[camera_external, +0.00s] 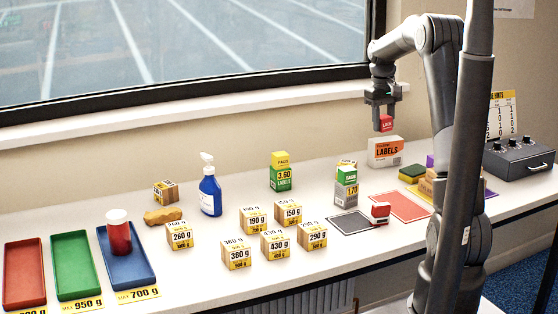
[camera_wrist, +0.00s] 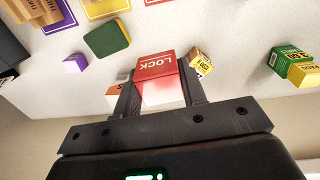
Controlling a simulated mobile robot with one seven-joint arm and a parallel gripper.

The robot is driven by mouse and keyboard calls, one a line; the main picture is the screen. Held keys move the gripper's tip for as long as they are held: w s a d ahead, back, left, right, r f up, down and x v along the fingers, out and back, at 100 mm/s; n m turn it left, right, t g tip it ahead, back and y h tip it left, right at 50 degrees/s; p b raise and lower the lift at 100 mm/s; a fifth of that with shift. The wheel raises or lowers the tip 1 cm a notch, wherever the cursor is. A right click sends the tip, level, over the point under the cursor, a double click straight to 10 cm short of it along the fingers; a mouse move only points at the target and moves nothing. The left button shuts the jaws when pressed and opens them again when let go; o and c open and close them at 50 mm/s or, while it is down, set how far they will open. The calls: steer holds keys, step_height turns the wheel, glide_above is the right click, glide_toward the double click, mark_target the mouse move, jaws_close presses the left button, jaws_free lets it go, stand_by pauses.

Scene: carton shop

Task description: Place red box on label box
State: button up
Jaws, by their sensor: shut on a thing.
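The red box (camera_external: 386,123), marked LOCK, is held between the fingers of my gripper (camera_external: 383,103). In the wrist view the red box (camera_wrist: 156,68) sits between both fingers of my gripper (camera_wrist: 162,92). The label box (camera_external: 385,152) is orange and white, marked LABELS, and stands upright on the table near the wall. The red box hangs just above it in the external view; I cannot tell the exact gap. In the wrist view the label box (camera_wrist: 113,90) is mostly hidden behind the red box and the left finger.
Green and grey boxes (camera_external: 346,188) stand left of the label box. A green-yellow sponge (camera_external: 412,173) lies to its right. A red stamp (camera_external: 380,212) and a red mat (camera_external: 402,206) lie in front. A black control box (camera_external: 520,160) stands at the far right.

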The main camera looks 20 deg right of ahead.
steer(key=w+d+r, duration=0.1)
steer(key=w+d, duration=0.1)
steer(key=d, duration=0.6)
steer(key=w+d+r, duration=0.1)
steer(key=w+d, duration=0.2)
steer(key=d, duration=0.5)
glide_above(379, 140)
steer(key=shift+m+y, duration=0.3)
steer(key=shift+y, duration=0.1)
step_height(379, 140, down, 7)
steer(key=shift+d+r, duration=0.1)
steer(key=shift+r, duration=0.05)
steer(key=shift+f, duration=2)
steer(key=shift+f, duration=0.2)
steer(key=o, duration=1.1)
steer(key=shift+c, duration=0.2)
